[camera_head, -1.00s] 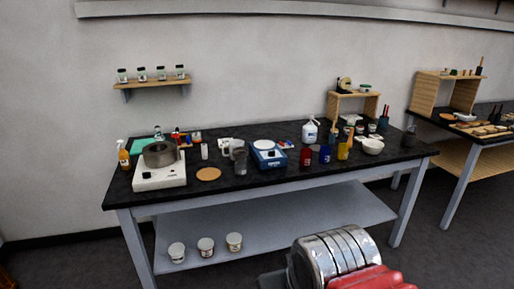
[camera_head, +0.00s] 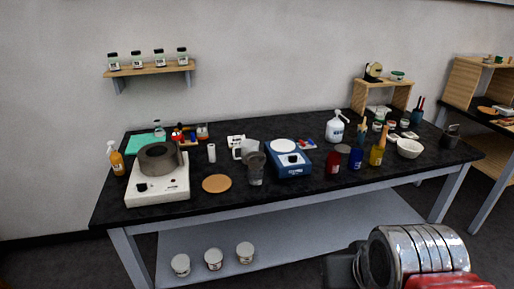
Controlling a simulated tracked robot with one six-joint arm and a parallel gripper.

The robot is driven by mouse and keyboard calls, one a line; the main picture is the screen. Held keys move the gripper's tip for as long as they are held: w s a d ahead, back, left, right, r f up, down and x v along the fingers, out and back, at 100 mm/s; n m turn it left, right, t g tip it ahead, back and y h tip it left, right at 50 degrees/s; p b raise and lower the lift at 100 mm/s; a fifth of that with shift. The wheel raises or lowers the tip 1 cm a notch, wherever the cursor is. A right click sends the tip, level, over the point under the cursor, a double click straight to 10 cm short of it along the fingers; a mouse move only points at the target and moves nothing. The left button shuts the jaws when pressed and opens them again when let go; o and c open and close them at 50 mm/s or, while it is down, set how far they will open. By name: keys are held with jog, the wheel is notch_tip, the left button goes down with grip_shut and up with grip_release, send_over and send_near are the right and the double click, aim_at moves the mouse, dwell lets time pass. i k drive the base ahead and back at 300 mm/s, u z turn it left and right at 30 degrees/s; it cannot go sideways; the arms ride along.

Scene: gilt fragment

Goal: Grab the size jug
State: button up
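A grey jug-like vessel (camera_head: 255,168), which may be the size jug, stands on the black table top (camera_head: 300,200). It is between the round cork mat and the blue scale, and its top looks wider than its base. I cannot read any label on it. A part of my arm, silver-ringed and red, shows at the lower right, in front of the table. No gripper fingers show, and nothing of mine touches the vessel.
A white hotplate with a grey pot (camera_head: 158,158) stands left of the cork mat (camera_head: 217,184). The blue scale (camera_head: 288,160) is close on the right. Red, blue and yellow containers and a white bowl (camera_head: 408,148) stand farther right. White tubs (camera_head: 213,259) sit on the lower shelf.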

aim_at(249, 146)
jog(key=u, duration=0.2)
jog(key=i, duration=1.4)
jog(key=u, duration=1.1)
jog(key=i, duration=0.5)
jog(key=u, duration=0.35)
